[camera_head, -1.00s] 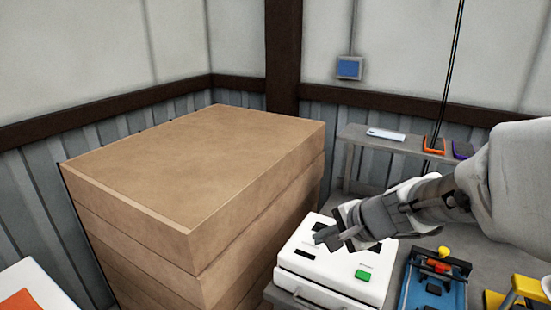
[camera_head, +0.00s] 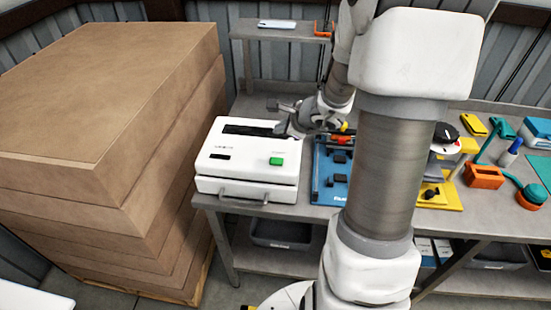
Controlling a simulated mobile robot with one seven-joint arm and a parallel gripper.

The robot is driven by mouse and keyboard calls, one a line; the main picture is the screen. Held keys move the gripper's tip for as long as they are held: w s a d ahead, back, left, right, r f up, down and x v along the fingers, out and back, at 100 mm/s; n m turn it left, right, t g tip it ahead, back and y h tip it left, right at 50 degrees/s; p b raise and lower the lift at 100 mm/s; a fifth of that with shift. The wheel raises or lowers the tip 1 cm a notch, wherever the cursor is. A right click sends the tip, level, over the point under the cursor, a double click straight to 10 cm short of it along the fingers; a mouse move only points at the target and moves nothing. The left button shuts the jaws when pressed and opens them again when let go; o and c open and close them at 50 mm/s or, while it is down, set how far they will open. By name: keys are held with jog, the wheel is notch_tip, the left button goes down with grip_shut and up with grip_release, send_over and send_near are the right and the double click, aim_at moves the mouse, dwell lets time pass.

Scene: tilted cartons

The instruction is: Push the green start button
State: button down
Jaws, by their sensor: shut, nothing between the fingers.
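The green start button (camera_head: 277,161) is a small green rectangle on the front right of the top of a white machine (camera_head: 222,172). The machine has a dark slot along its back, a small black panel at front left and a handle on its front. It sits at the left end of the grey workbench. My gripper (camera_head: 272,104) is shut and empty. In the picture it shows above the back right of the machine, beyond the button and not touching it. My wrist hides part of the machine's back right corner.
A stack of brown cartons (camera_head: 100,90) stands close left of the bench. A blue fixture (camera_head: 322,180) lies right of the machine. A shelf (camera_head: 270,33) with a phone-like slab stands behind. Yellow and orange tools (camera_head: 485,176) fill the bench's right side. Bins sit below.

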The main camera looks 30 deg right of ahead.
jog(key=b, duration=0.6)
send_over(280, 162)
notch_tip(280, 162, down, 7)
jog(key=shift+r, duration=0.1)
jog(key=shift+f+b, duration=1)
jog(key=shift+b, duration=0.05)
jog(key=shift+f, duration=0.1)
dwell(0.9)
jog(key=shift+f+b, duration=0.3)
jog(key=shift+b, duration=0.3)
jog(key=shift+f+b, duration=0.5)
jog(key=shift+b, duration=0.1)
dwell(0.5)
jog(key=shift+r, duration=0.1)
jog(key=shift+r+p, duration=0.65)
jog(key=shift+r, duration=0.15)
jog(key=shift+r, duration=0.15)
